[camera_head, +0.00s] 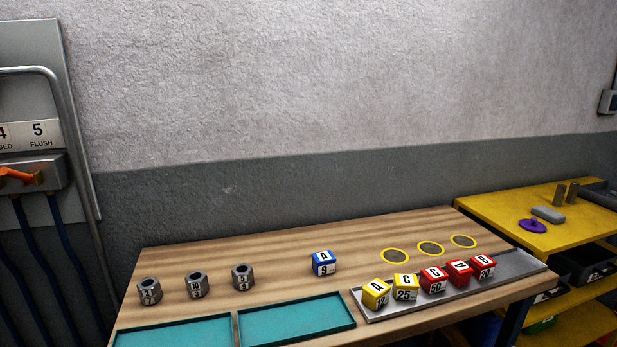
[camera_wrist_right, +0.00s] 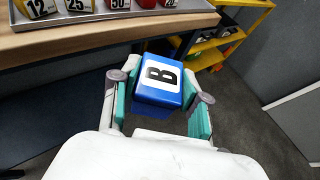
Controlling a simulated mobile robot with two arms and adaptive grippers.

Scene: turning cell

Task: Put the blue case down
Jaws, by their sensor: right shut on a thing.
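A blue case marked B (camera_wrist_right: 158,85) is between the fingers of my right gripper (camera_wrist_right: 158,98) in the right wrist view. The gripper is shut on it and holds it clear of the wooden bench (camera_wrist_right: 110,40), in front of the bench's edge. Another blue case, marked A and 9 (camera_head: 323,263), stands on the bench in the head view. My left gripper shows in neither view, and my right gripper is out of the head view.
A grey tray (camera_head: 530,262) holds several yellow and red cases. Three yellow rings (camera_head: 430,248) mark bare spots behind it. Two teal trays (camera_head: 297,318) lie at the front. Three grey hex nuts (camera_head: 196,285) stand at the left. A yellow shelf (camera_head: 500,212) stands at the right.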

